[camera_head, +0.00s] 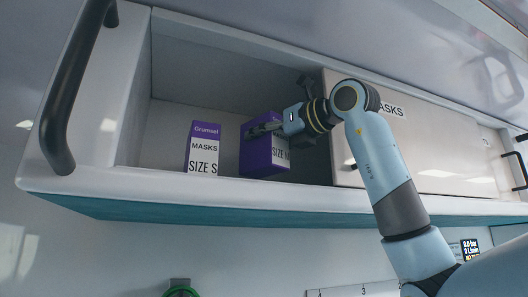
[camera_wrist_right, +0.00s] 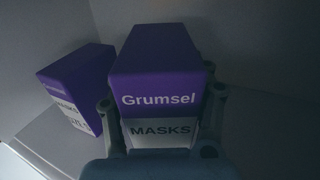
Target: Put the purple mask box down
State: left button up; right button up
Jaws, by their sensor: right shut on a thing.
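The purple mask box (camera_head: 258,158) is inside the open shelf compartment (camera_head: 165,120), right of its middle. My right gripper (camera_head: 264,130) reaches in from the right and is shut on this box near its top. In the right wrist view the box (camera_wrist_right: 160,75) reads "Grumsel" and "MASKS" and sits between the fingers of my right gripper (camera_wrist_right: 160,130). The box is upright and appears at shelf-floor level; I cannot tell whether it touches the floor. My left gripper is not in view.
A second purple and white mask box (camera_head: 203,148), marked "SIZE S", stands left of the held one with a gap between. A sliding door (camera_head: 430,150) labelled "MASKS" covers the right side. A dark handle (camera_head: 70,85) is at far left. Free room lies left of the second box.

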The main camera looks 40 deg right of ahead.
aim_at(263, 173)
jog(key=shift+s+f, duration=0.1)
jog(key=shift+f, duration=0.2)
notch_tip(263, 173, down, 2)
jog(key=shift+a+f, duration=0.1)
jog(key=shift+f, duration=0.15)
jog(key=shift+w+f+p, duration=0.25)
jog(key=shift+f+p, duration=0.1)
jog(key=shift+p, duration=0.25)
jog(key=shift+f, duration=0.1)
jog(key=shift+f, duration=0.15)
jog(key=o, duration=1.4)
jog(key=shift+c, duration=0.2)
